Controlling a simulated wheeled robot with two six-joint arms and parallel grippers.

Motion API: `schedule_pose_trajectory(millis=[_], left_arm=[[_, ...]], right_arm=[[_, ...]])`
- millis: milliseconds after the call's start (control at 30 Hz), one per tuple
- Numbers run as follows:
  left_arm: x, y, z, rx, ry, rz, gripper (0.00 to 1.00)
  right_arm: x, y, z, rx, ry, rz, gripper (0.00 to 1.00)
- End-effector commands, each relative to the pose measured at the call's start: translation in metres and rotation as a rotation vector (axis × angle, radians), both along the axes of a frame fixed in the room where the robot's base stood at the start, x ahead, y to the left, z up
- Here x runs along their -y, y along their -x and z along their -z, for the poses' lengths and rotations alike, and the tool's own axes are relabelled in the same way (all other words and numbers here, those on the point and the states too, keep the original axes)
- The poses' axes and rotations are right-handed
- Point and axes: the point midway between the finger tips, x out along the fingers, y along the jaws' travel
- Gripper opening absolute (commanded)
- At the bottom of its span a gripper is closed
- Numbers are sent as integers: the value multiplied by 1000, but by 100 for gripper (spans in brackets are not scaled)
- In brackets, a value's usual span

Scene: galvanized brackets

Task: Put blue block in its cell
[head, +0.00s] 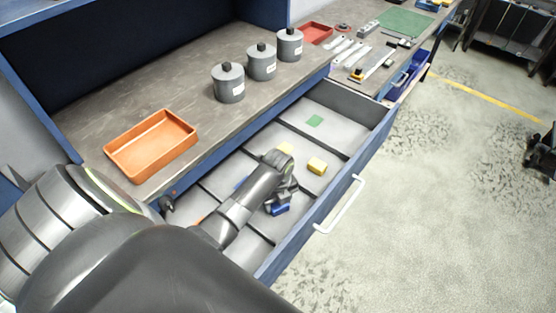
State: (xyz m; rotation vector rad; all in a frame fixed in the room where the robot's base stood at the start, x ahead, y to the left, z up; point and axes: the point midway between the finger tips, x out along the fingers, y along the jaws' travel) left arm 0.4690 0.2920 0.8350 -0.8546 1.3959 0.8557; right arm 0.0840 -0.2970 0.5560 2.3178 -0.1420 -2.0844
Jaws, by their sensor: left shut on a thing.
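My left arm reaches into the open drawer (372,152). My left gripper (281,201) is shut on the blue block (278,210), low inside the drawer. The fingers cover part of the block, and I cannot tell whether it touches the drawer floor. A blue patch (240,183) shows on the floor of a cell to the left of the gripper, partly hidden by my arm. My right gripper is not in view.
A yellow block (317,165) lies near a yellow patch (286,149); a green patch (315,120) marks a far cell. Low dividers cross the drawer. An orange tray (151,146) and three grey weights (261,63) stand on the worktop.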

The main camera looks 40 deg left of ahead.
Motion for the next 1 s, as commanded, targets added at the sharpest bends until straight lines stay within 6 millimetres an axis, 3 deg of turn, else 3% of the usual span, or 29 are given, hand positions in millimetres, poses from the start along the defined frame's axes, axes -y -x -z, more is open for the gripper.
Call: schedule_pose_trajectory(millis=[33, 67, 200, 633, 1000], left_arm=[[0, 0, 2, 0, 0, 0, 24], [0, 0, 2, -1, 0, 0, 58], [0, 0, 1, 0, 0, 0, 76], [0, -1, -9, 2, -1, 0, 76], [-1, -1, -73, 5, -2, 0, 76]], right_arm=[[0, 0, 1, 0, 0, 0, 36], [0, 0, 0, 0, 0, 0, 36], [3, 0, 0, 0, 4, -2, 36], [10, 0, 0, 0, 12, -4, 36], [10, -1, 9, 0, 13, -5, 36]])
